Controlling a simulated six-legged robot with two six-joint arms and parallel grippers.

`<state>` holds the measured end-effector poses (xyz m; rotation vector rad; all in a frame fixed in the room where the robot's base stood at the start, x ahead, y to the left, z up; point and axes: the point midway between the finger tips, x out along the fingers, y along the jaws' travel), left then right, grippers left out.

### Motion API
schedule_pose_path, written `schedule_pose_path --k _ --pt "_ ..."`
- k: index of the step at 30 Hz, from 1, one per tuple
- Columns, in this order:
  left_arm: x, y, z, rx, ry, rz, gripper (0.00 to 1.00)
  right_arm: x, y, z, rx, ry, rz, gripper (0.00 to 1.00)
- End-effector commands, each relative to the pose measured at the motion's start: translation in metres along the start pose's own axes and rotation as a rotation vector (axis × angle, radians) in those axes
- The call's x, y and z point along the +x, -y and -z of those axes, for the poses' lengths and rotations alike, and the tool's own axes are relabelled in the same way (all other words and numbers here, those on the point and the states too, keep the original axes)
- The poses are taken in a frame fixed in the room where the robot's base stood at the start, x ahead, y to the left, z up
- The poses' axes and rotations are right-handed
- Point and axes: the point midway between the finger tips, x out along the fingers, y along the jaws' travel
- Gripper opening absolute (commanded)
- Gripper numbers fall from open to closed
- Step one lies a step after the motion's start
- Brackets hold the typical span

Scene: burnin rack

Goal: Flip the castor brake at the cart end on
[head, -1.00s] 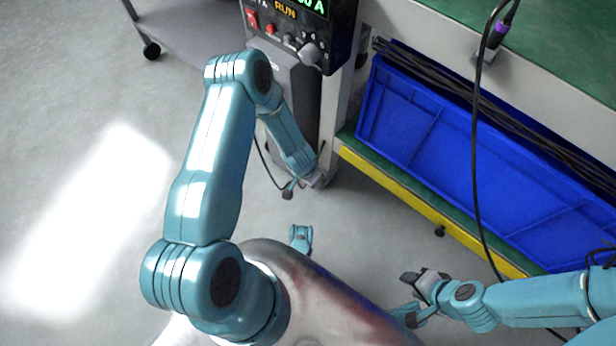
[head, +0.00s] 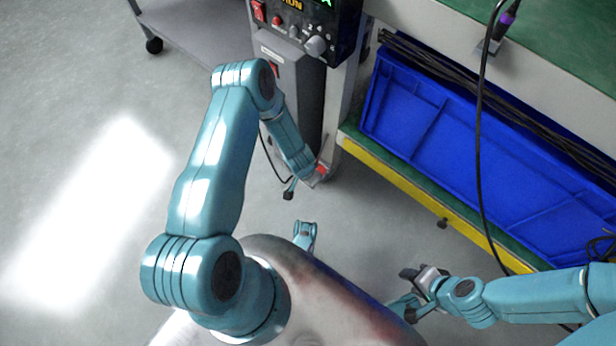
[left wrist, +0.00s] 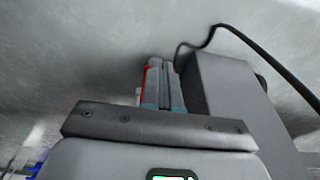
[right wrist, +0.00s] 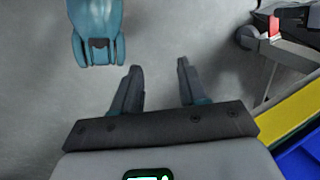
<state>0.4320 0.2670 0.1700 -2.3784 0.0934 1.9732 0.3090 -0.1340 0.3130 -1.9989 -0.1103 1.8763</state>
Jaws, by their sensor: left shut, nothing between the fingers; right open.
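A small red tab (head: 321,169), which looks like the castor brake, sits low at the foot of the bench leg in the head view. My left gripper (head: 314,181) is shut and empty right by it. In the left wrist view, red (left wrist: 146,78) shows along the left side of my shut left fingers (left wrist: 164,85); I cannot tell if they touch it. The red tab (right wrist: 274,27) also shows at top right in the right wrist view. My right gripper (head: 416,280) is open and empty, away from the tab; its spread fingers (right wrist: 158,85) show over bare floor.
A grey instrument box (head: 290,85) with a control panel stands above the tab. A blue bin (head: 430,125) lies on the yellow-edged shelf (head: 400,180) to the right. A black cable (head: 480,150) hangs in front. A grey cart (head: 195,30) stands behind; open floor lies left.

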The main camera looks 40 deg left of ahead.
Motion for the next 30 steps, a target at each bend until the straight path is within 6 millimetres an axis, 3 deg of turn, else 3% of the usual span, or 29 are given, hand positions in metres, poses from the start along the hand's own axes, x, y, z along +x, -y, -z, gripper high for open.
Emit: schedule_pose_path --k 20,23,29,30 --pt "0.002 0.0 -0.001 0.001 0.0 0.0 0.0 0.0 0.0 0.001 -0.001 -0.003 0.0 0.43" --pt "-0.007 -0.001 0.0 0.001 -0.001 0.0 0.0 -0.007 0.003 -0.001 -0.001 0.004 0.0 0.43" --pt "-0.051 -0.004 0.002 0.0 0.0 0.0 0.0 -0.041 0.018 -0.011 -0.013 0.033 0.001 0.43" --pt "-0.055 -0.003 -0.005 0.0 0.002 0.0 0.0 -0.039 0.018 -0.011 -0.016 0.036 0.002 0.43"
